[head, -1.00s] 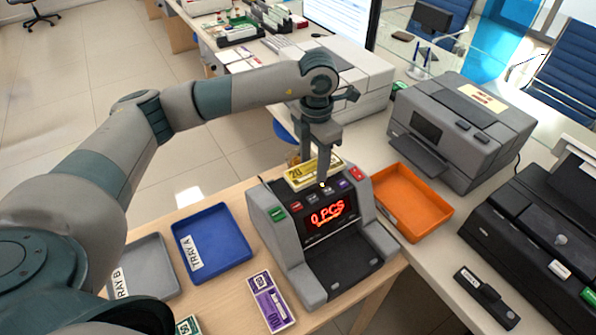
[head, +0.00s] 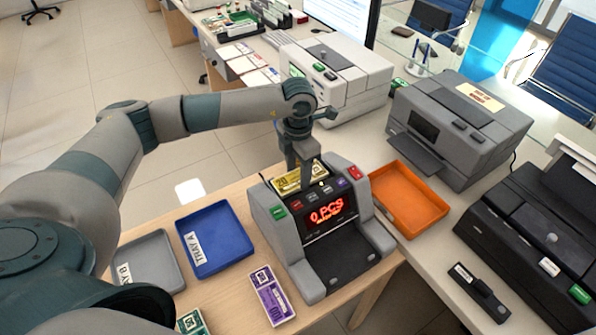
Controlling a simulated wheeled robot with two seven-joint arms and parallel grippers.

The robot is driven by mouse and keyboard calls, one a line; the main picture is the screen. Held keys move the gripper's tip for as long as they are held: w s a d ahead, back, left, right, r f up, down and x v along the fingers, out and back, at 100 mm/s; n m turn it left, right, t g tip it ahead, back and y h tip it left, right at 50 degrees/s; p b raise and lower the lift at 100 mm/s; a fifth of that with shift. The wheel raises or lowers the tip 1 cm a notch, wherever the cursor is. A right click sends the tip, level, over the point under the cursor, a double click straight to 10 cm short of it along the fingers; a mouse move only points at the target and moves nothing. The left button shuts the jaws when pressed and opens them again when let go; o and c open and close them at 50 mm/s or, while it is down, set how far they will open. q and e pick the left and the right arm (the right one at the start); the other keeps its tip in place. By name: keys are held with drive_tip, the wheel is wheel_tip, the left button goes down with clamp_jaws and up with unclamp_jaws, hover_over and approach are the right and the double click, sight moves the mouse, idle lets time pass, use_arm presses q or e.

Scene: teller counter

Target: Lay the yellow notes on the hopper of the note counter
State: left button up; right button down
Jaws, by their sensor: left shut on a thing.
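The yellow notes (head: 288,183), marked 20, are a banded bundle at the top rear of the note counter (head: 267,228), over its hopper. My left gripper (head: 307,184) points down there and is shut on the notes. The gripper hides part of the bundle, and I cannot tell whether the bundle touches the hopper. The counter's red display reads 0 PCS. My right gripper is not in view.
Blue tray A (head: 236,262) and grey tray B (head: 160,285) lie left of the counter. Purple notes (head: 272,296) and green notes (head: 191,322) lie in front. An orange tray (head: 434,207) sits to the right, near a grey printer (head: 462,125).

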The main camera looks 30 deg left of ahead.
use_arm(q)
drive_tip(key=shift+f, duration=0.45)
drive_tip(key=shift+f, duration=0.2)
drive_tip(key=o, duration=1)
drive_tip(key=shift+o, duration=0.2)
drive_tip(key=shift+r, duration=0.2)
